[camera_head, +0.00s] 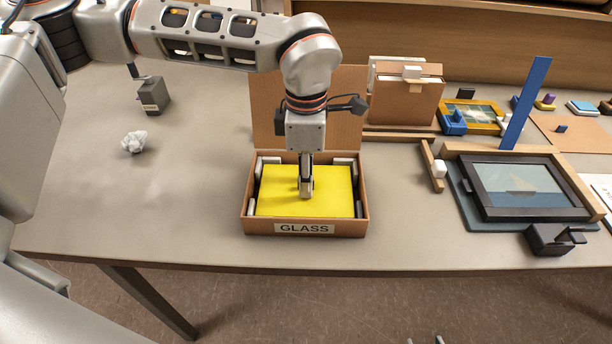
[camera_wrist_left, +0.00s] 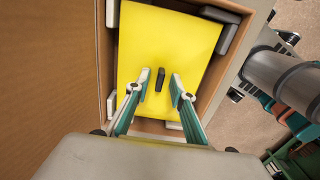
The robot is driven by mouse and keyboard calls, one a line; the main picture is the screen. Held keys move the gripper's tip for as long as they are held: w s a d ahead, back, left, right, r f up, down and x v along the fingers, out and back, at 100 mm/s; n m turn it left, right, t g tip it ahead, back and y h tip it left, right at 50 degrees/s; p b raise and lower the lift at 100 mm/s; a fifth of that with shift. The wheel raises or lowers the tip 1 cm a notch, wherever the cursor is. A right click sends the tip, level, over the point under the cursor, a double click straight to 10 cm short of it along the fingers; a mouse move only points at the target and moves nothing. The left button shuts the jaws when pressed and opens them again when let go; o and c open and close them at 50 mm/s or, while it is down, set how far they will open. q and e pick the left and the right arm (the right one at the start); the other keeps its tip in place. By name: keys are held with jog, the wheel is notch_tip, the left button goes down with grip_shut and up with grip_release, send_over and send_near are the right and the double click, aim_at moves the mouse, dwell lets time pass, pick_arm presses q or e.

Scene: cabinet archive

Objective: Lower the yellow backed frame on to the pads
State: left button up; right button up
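The yellow backed frame (camera_head: 330,205) lies flat within the walls of the brown box labelled GLASS (camera_head: 257,226). Its yellow back also fills much of the left wrist view (camera_wrist_left: 160,40), with a small dark tab (camera_wrist_left: 161,80) near its middle. Pale and dark pads (camera_head: 343,161) show at the box corners around it; whether it touches the pads underneath is hidden. My left gripper (camera_head: 306,190) points down over the yellow back. In the left wrist view its fingers (camera_wrist_left: 160,88) stand apart on either side of the tab, with gaps. Two fingertips of my right gripper (camera_head: 424,340) show apart at the bottom edge.
The box lid (camera_head: 262,105) stands upright behind the box. To the right are a dark picture frame (camera_head: 530,185), a blue upright strip (camera_head: 526,105) and a black clamp (camera_head: 548,240). Crumpled white paper (camera_head: 134,142) and a grey block (camera_head: 154,95) lie left. The table's left is mostly clear.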

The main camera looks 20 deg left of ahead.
pick_arm(q)
jog(key=shift+r+p, duration=2.3)
jog(key=shift+r, duration=1.25)
notch_tip(320, 180, up, 12)
